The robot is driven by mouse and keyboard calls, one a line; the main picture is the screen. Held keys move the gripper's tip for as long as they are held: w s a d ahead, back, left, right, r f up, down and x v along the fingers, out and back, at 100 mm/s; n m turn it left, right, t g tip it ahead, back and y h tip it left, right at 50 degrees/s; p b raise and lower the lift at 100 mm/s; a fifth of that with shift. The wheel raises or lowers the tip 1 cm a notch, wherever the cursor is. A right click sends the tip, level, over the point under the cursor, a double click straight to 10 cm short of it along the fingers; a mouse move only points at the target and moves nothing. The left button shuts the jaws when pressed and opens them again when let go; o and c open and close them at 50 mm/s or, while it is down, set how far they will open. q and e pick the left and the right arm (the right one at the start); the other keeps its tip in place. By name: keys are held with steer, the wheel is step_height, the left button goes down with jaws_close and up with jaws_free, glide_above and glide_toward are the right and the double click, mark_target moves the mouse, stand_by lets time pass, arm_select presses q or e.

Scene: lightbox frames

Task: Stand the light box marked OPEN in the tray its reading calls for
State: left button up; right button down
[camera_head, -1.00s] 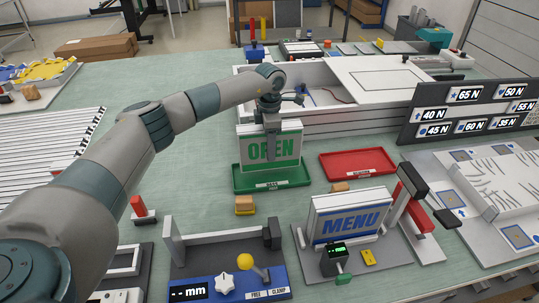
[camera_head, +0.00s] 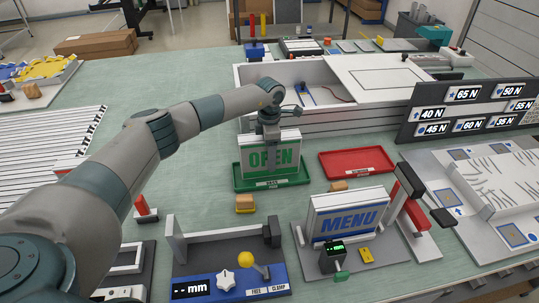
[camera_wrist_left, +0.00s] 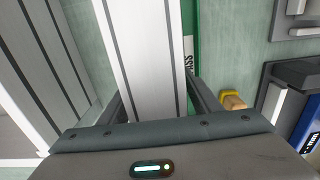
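The light box marked OPEN (camera_head: 258,160), white with green letters, stands upright within the outline of the green tray (camera_head: 300,177) in the head view. I cannot tell whether its base touches the tray floor. My left gripper (camera_head: 270,135) comes down on it from above, one finger over its front face. In the left wrist view the light box (camera_wrist_left: 150,60) lies between the two fingers (camera_wrist_left: 155,95), which look closed against its sides. The green tray (camera_wrist_left: 194,20) shows beside it. A red tray (camera_head: 357,161) lies empty to the right. My right gripper is not in view.
A light box marked MENU (camera_head: 347,214) stands on a grey fixture in front. A blue mm gauge (camera_head: 230,285) is to its left. A dark board of numbered plates (camera_head: 470,110) and a white long-walled case (camera_head: 350,115) stand behind. Small tan blocks (camera_head: 244,203) sit before the trays.

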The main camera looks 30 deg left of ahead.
arm_select(q)
steer(key=shift+r, duration=0.1)
steer(key=shift+r, duration=0.3)
step_height(320, 180, up, 10)
steer(key=b, duration=0.4)
steer(key=shift+r+b, duration=0.15)
steer(key=shift+b, duration=0.25)
steer(key=shift+r, duration=0.6)
steer(key=shift+f, duration=0.1)
